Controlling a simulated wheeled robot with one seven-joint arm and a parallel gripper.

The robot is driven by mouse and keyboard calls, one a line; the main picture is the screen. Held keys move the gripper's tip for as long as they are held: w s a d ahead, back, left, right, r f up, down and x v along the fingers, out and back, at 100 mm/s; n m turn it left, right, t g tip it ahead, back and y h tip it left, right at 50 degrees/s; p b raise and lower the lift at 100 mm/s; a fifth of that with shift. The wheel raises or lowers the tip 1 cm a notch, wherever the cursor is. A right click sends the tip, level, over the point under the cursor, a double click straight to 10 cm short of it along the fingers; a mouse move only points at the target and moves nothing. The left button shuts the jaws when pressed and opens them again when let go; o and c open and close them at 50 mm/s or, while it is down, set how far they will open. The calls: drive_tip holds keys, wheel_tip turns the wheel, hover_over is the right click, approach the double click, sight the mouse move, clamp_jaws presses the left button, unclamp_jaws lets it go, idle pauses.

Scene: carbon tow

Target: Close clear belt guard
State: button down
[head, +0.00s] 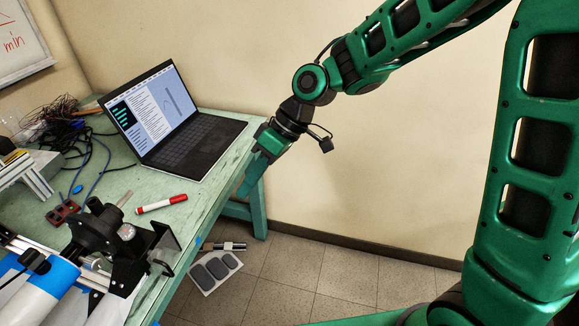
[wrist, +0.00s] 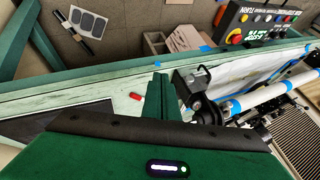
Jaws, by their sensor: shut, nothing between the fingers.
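My gripper (head: 245,190) is shut and empty, pointing down by the table's right edge, in front of the laptop. In the wrist view its teal fingers (wrist: 158,90) are together, just left of the black winding mechanism. That black mechanism (head: 100,232) stands at the table's edge in the head view, below and left of my gripper and apart from it. A dark, partly see-through plate (head: 166,250) stands at its right side. I cannot tell for certain whether this plate is the clear belt guard, or how far open the guard is.
An open laptop (head: 175,120) and a red-and-white marker (head: 161,204) lie on the green table (head: 205,215). Cables (head: 75,135) clutter the back left. A white roller with blue tape (head: 45,285) is at front left. A button box (wrist: 262,22) shows in the wrist view.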

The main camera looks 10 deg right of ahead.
drive_tip(key=w+d+r+m+t+h, duration=0.1)
drive_tip(key=w+d+r+m, duration=0.1)
drive_tip(key=d, duration=0.7)
drive_tip(key=shift+d+m+h, duration=0.3)
drive_tip(key=shift+d, duration=0.05)
drive_tip(key=s+d+r+m+t+h, duration=0.1)
drive_tip(key=s+d+m+h, duration=0.2)
drive_tip(key=d, duration=0.8)
drive_tip(key=s+d+m+t+h, duration=0.1)
drive_tip(key=s+d+m, duration=0.3)
drive_tip(key=d, duration=0.7)
drive_tip(key=s+d+m+g+h, duration=0.1)
drive_tip(key=s+d+m, duration=0.8)
drive_tip(key=s+d, duration=0.3)
drive_tip(key=shift+s+r, duration=0.3)
drive_tip(key=shift+s, duration=0.25)
